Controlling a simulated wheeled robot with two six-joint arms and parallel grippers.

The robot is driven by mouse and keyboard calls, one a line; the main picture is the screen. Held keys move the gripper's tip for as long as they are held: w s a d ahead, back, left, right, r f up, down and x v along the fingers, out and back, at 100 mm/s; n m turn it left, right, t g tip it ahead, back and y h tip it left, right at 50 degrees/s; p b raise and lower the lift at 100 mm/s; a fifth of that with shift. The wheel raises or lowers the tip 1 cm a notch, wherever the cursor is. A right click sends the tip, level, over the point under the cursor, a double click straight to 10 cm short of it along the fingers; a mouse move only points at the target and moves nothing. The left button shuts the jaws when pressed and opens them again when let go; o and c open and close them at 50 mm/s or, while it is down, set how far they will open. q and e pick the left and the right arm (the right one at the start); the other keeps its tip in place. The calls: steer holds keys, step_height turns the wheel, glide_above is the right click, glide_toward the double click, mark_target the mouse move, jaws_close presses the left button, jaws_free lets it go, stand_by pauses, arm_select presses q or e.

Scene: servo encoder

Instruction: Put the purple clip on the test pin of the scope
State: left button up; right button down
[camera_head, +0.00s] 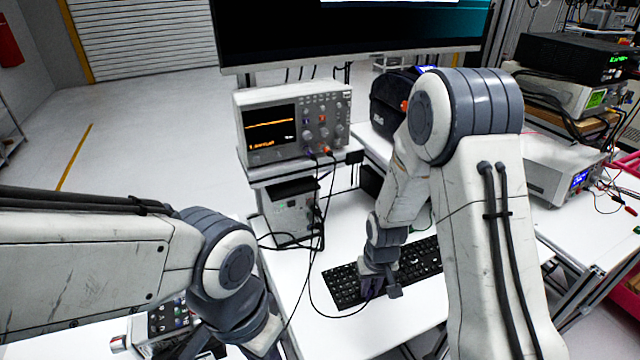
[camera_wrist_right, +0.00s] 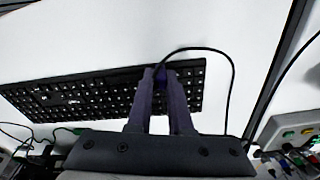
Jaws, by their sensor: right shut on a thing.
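The scope (camera_head: 268,128), a grey box with an orange trace on its screen, stands on a shelf at the back centre. Its test pin is too small to make out. My right gripper (camera_head: 372,286) is low over the black keyboard, well in front of and below the scope. In the right wrist view my right gripper (camera_wrist_right: 163,82) is shut on the purple clip (camera_wrist_right: 161,73), which shows only as a small purple patch between the fingertips. A black cable (camera_wrist_right: 229,75) loops from it. My left arm enters at left; its fingers are not clearly visible at the bottom edge.
The keyboard (camera_head: 345,287) lies on the white desk under my right gripper. Dark leads (camera_head: 321,200) hang from the scope's front to the desk. A grey unit (camera_head: 290,217) stands beneath the scope. A black bag (camera_head: 386,106) is right of the scope, and a monitor (camera_head: 350,35) is behind.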

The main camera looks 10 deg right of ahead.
steer(key=w+a+r+n+t+y+b, duration=0.25)
steer(key=w+a+r+t+b, duration=0.55)
steer(key=w+a+r+t, duration=0.45)
steer(key=a+r+t+y+b, duration=0.2)
steer(key=a+r+t+y, duration=0.15)
steer(key=r, duration=0.65)
steer(key=shift+n, duration=0.35)
steer(key=shift+d+p+x, duration=0.15)
steer(key=shift+p+x, duration=0.25)
steer(key=shift+x, duration=1.55)
steer(key=shift+d+p+x, duration=0.2)
steer(key=shift+p+x, duration=0.2)
steer(key=shift+x, duration=1.55)
steer(key=shift+w+r, duration=0.1)
steer(key=shift+b, duration=0.95)
